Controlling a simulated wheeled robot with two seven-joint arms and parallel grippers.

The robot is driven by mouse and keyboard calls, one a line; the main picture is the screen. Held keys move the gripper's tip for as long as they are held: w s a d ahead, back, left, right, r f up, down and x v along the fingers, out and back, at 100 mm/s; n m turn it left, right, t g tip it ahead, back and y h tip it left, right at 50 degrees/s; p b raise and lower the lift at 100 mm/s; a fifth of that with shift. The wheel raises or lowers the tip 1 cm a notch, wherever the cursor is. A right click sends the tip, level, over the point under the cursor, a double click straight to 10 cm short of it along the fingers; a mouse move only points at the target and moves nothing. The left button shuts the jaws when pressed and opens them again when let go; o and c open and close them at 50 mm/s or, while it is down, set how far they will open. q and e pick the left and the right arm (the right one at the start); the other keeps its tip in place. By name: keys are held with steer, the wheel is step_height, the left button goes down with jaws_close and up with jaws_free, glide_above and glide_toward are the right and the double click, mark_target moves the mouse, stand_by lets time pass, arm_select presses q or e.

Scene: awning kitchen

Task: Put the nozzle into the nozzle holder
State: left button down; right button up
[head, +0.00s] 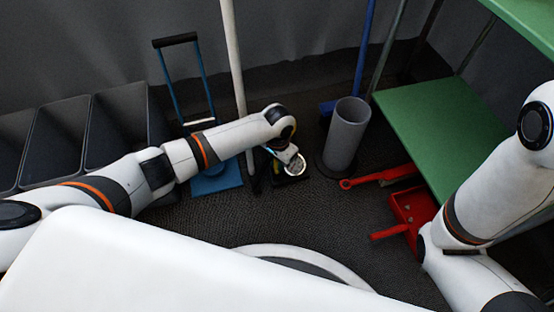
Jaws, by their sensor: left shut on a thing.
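My left arm reaches in from the left, and its gripper (287,157) is low near the floor, left of the grey tube. It is shut on a small round thing with a pale, bright rim (295,165), which seems to be the nozzle; the fingers are small and partly hidden by the wrist. A dark base with a yellow edge (289,180) lies just under it; I cannot tell if they touch. An upright grey open-topped tube (346,132) stands to the right and may be the nozzle holder. My right gripper is out of view.
A pale pole (234,70) and a blue-framed trolley (211,185) stand behind my left arm. Dark bins (116,122) line the left. A green shelf (440,125), a red tool (385,176) and a red tray (412,207) are at right. The floor between is clear.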

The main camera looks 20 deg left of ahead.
arm_select(q)
steer(key=shift+f, duration=0.85)
steer(key=c, duration=0.7)
jaws_free()
